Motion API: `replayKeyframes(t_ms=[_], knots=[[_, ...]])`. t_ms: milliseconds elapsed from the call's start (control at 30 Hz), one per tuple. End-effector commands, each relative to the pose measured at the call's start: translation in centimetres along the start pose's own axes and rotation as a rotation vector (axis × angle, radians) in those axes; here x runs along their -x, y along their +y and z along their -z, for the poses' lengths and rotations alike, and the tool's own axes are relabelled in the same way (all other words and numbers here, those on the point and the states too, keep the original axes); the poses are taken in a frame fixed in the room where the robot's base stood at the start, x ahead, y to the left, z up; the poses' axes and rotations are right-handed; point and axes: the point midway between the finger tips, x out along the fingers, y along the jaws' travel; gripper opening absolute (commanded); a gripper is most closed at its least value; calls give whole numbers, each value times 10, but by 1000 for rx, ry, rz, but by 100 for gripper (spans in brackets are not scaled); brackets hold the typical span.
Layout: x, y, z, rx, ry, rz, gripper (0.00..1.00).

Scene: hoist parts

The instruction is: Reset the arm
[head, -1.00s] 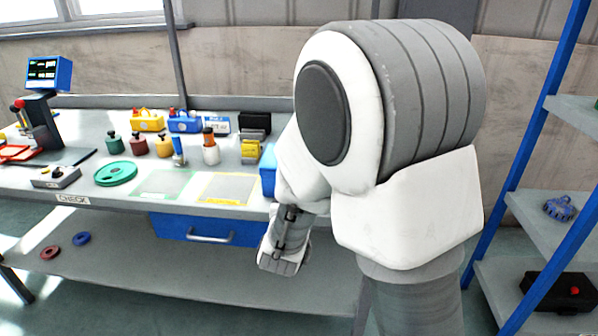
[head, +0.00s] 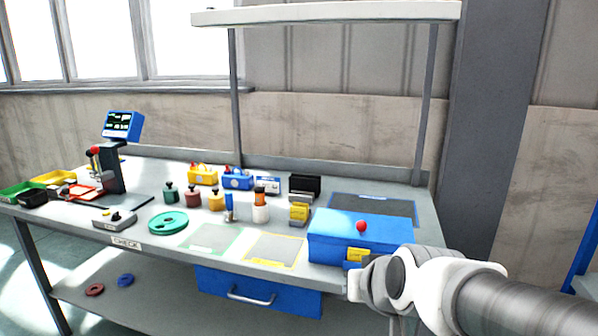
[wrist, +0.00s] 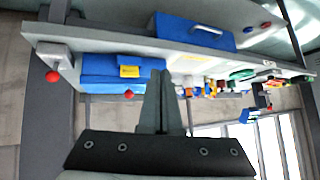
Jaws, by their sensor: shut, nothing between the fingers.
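My arm comes in from the lower right in the head view, in front of the right end of the bench (head: 150,262). My gripper (wrist: 160,76) shows in the wrist view, its two dark fingers together with nothing between them. The wrist picture is upside down, with the bench across its top. The fingers overlap the right end of a blue box (wrist: 100,68) in the picture; I see no contact. In the head view my gripper cannot be made out.
The blue box (head: 335,236) has a yellow latch (head: 357,257); a red ball (head: 361,226) shows above it. A green disc (head: 168,223), several weights, bottles and trays stand further left. A blue drawer (head: 255,292) hangs below. A shelf (head: 330,12) spans above.

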Motion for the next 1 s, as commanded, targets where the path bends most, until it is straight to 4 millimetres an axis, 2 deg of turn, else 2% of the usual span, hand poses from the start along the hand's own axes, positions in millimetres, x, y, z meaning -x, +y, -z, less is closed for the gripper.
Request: replayKeyframes(t_ms=[33,100,367,400,433,667,1000], knots=[[17,5,-9,10,-32,-10,0],[37,12,-25,26,-91,-29,0],[104,42,-86,46,-282,-140,0],[116,44,-86,45,-303,-155,0],[123,41,-75,46,-303,-150,0],[159,32,-36,47,-303,-147,0],[221,19,28,47,-303,-146,0]])
